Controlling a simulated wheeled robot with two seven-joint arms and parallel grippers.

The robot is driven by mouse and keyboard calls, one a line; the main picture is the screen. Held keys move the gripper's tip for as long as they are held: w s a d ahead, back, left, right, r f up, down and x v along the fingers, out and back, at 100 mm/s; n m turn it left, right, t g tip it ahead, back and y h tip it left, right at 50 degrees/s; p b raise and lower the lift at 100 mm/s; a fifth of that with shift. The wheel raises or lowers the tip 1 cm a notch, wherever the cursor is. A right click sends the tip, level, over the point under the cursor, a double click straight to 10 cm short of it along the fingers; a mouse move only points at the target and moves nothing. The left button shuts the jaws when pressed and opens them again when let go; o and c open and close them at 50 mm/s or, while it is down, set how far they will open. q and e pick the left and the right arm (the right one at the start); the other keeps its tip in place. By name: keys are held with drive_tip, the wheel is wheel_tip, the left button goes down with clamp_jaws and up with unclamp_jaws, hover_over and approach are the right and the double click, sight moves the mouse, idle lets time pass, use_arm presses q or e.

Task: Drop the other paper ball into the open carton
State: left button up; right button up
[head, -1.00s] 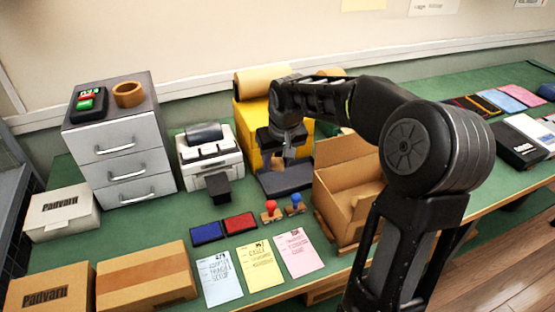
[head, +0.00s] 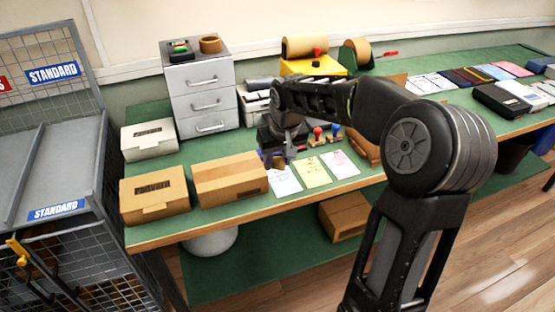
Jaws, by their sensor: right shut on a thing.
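My right gripper (head: 278,158) hangs over the front part of the green table, between the taped brown carton and the upright stamps. It is shut on a small tan lump, which looks like the paper ball (head: 279,162); the fingers hide most of it. The open carton (head: 366,150) stands on the table to the right of the paper sheets. My right arm covers most of it, so its inside is hidden. My left gripper is not in view.
Closed cartons (head: 154,194) and a taped carton (head: 230,179) line the table's front left. A drawer unit (head: 203,90) stands behind. Paper sheets (head: 312,171) lie right of the gripper. A wire cage cart (head: 60,170) is at the left. Another carton (head: 343,215) sits below the tabletop.

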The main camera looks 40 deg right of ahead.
drive_tip(key=w+a+f+n, duration=0.1)
drive_tip(key=a+f, duration=0.1)
drive_tip(key=a, duration=0.5)
drive_tip(key=a+f+n, duration=0.1)
drive_tip(key=a+f, duration=0.1)
drive_tip(key=a, duration=0.6)
drive_tip(key=w+a+f+n+y, duration=0.1)
drive_tip(key=a+f, duration=0.1)
drive_tip(key=a, duration=0.5)
drive_tip(key=shift+w+a+f+n, duration=0.3)
drive_tip(key=shift+a+f, duration=0.1)
